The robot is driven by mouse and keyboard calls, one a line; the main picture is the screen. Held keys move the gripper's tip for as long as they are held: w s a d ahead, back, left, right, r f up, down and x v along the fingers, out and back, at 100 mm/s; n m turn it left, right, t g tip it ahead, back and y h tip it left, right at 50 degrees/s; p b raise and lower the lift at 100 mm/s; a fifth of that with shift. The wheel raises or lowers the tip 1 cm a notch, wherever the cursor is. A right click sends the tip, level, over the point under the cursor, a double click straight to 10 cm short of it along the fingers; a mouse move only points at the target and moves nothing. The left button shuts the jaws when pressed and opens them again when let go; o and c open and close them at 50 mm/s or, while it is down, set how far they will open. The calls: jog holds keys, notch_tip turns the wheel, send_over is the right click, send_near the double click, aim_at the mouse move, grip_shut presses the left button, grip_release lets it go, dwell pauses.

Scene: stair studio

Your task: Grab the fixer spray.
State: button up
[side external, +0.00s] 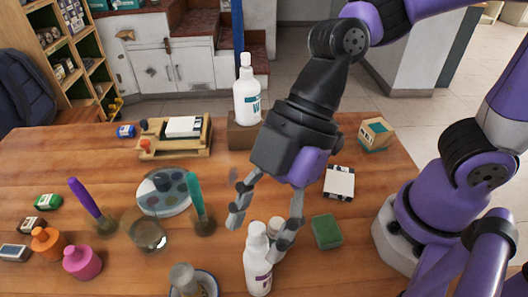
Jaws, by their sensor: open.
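Two white bottles could be the fixer spray; their labels are too small to read. One white bottle (257,262) with a purple mark stands upright at the front of the table. The other white bottle (247,101) with a teal mark stands upright on a brown block at the back. My gripper (261,228) is open, pointing down over the front middle of the table. In the picture, the front bottle's top shows between its fingers, nearer the right one. A white round object (275,227) shows partly behind that bottle. I cannot tell whether anything touches the fingers.
A green sponge (326,232) and a black-and-white box (339,183) lie to the right. A glass holding a teal brush (196,200), a palette (163,193) and a jar (183,278) on a dish stand left. Orange (47,243) and pink (82,263) bottles stand far left.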

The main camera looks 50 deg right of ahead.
jog(key=shift+a+f, duration=0.3)
jog(key=shift+f, duration=0.1)
grip_shut()
